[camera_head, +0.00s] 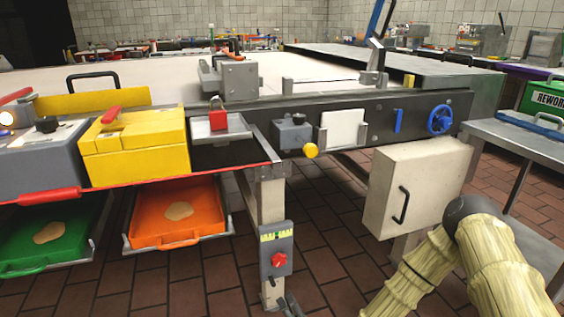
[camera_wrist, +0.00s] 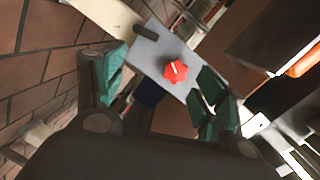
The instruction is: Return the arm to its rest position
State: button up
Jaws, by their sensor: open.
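My gripper (camera_wrist: 160,80) shows in the wrist view with its two teal-padded fingers spread apart and nothing held between them. Behind the gap is a grey control box (camera_wrist: 150,52) with a red star-shaped knob (camera_wrist: 175,71). The same box appears in the head view (camera_head: 267,243) on the table leg, with its red knob (camera_head: 279,260). My arm (camera_head: 420,268), in a pale ribbed cover, enters at the lower right of the head view and bends down to the left.
An orange tray (camera_head: 150,226) and a green tray (camera_head: 75,248) sit below the worktable, each with a tan patch. A yellow box (camera_head: 135,150) stands above them. A white cabinet (camera_head: 435,170) with a black handle is close to my arm. Brick floor (camera_head: 225,280) is open around the table leg.

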jog(key=s+d+f+n+g+h, duration=0.1)
jog(key=s+d+f+n+g, duration=0.15)
jog(key=s+f+g, duration=0.4)
jog(key=s+d+f+n+g, duration=0.1)
jog(key=s+f+n, duration=0.25)
jog(key=s, duration=0.65)
jog(key=s+d+f+n+g+h, duration=0.25)
jog(key=s+d+g+h, duration=0.35)
jog(key=s+d, duration=1.1)
notch_tip(320, 180, up, 36)
jog(key=s+a+g+y+p, duration=0.1)
jog(key=s+p, duration=0.1)
jog(key=p, duration=3.2)
jog(key=shift+s+n+p, duration=0.35)
jog(key=shift+a, duration=0.1)
